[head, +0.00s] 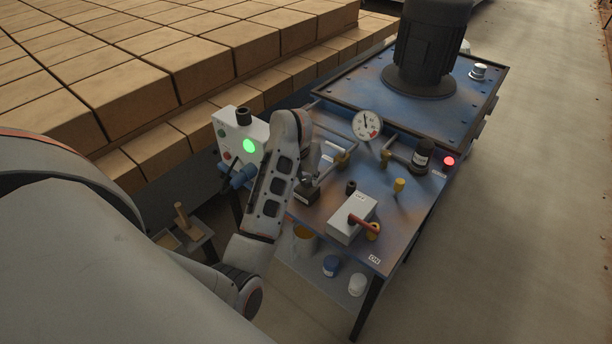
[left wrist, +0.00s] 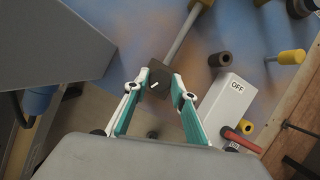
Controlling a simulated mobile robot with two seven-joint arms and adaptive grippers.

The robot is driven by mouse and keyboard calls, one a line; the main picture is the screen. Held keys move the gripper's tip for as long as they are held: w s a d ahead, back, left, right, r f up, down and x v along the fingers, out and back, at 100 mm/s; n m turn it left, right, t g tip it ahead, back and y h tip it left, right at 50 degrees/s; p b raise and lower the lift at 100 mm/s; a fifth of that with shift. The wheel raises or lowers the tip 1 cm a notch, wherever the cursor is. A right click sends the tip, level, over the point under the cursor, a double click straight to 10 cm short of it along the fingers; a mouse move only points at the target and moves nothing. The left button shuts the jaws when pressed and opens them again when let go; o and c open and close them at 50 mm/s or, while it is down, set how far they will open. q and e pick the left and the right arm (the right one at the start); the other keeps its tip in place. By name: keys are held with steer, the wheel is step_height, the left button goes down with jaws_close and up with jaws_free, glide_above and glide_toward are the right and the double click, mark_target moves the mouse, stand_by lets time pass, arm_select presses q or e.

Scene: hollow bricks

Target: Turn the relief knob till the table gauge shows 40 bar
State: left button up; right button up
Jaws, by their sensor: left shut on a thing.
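The dark, block-shaped relief knob (left wrist: 157,73) with a white mark sits between the teal fingers of my left gripper (left wrist: 156,88), which is shut on it. A pipe runs from it to a yellow fitting. In the head view the dark block (head: 306,195) is low on the blue table (head: 325,207), and my left gripper (head: 306,181) is partly hidden there by my own arm. The round white gauge (head: 367,125) stands behind it on the table. Its needle points nearly straight up, a red zone is at lower right, and its numbers are too small to read. My right gripper is not in view.
A white switch box (head: 345,228) with a red lever is right of the knob. Nearby stand a black stub (head: 351,187) and a yellow knob (head: 398,185). A control box (head: 226,125) with a lit green lamp is left. A red lamp (head: 449,161) glows at right.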

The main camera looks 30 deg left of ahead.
arm_select(q)
steer(key=o, duration=1.1)
steer(key=shift+r, duration=0.1)
steer(key=v, duration=1.1)
steer(key=shift+s+d+r, duration=0.1)
steer(key=shift+s+r, duration=0.2)
steer(key=shift+r, duration=0.05)
